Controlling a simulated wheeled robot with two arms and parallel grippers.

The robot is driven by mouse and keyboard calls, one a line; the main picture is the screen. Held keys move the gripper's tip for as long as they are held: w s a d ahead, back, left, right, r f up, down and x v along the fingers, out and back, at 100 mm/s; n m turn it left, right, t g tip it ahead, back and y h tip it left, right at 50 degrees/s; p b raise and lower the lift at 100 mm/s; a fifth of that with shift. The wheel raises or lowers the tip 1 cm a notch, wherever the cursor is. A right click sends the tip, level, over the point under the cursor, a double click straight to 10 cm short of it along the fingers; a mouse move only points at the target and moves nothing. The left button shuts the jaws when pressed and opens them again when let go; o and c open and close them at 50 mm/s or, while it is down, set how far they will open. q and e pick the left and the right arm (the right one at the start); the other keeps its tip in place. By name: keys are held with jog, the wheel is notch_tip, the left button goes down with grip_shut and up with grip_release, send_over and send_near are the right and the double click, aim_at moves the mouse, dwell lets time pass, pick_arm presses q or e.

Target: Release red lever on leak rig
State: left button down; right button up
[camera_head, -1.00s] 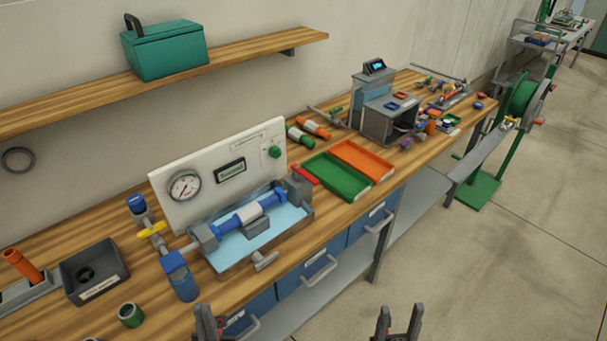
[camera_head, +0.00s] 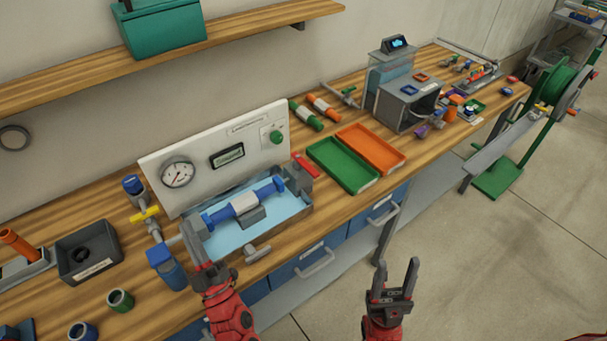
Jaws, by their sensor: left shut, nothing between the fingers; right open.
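The leak rig (camera_head: 218,147) stands on the wooden bench, with a white panel, a gauge, a display and a green knob. In front of the panel, a blue pipe piece (camera_head: 243,203) lies clamped over a light-blue tray. The red lever (camera_head: 304,165) sticks up at the right end of the rig, beside a grey block. My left gripper (camera_head: 194,246) is shut and empty, in front of the rig's left end and hiding part of it, well left of the red lever. My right gripper (camera_head: 395,273) is open and empty over the floor, in front of the bench.
A yellow-handled valve (camera_head: 145,214) and a blue container (camera_head: 167,268) stand left of the rig. A green tray (camera_head: 342,166) and an orange tray (camera_head: 370,150) lie to its right. A shelf (camera_head: 250,32) with a green box hangs above. Drawer handles stick out below.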

pick_arm(q)
jog(key=w+d+f+n+g+h+p, duration=0.2)
jog(key=w+d+f+g+h+p, duration=0.15)
jog(key=w+d+f+h, duration=0.35)
jog(key=d+r+h+p, duration=0.1)
jog(key=d+r+h, duration=0.1)
jog(key=d+h, duration=0.7)
jog(key=d, duration=0.3)
jog(key=shift+w+d, duration=0.3)
jog(key=shift+d, duration=0.1)
jog(key=shift+g, duration=0.25)
jog(key=p, duration=0.2)
send_near(306, 169)
jog(key=w+a, duration=0.3)
jog(key=w+d, duration=0.2)
jog(key=shift+w+d+f, duration=0.1)
jog(key=shift+w+d, duration=0.05)
jog(key=shift+d, duration=0.2)
jog(key=shift+w+d, duration=0.3)
jog(key=shift+d, duration=0.1)
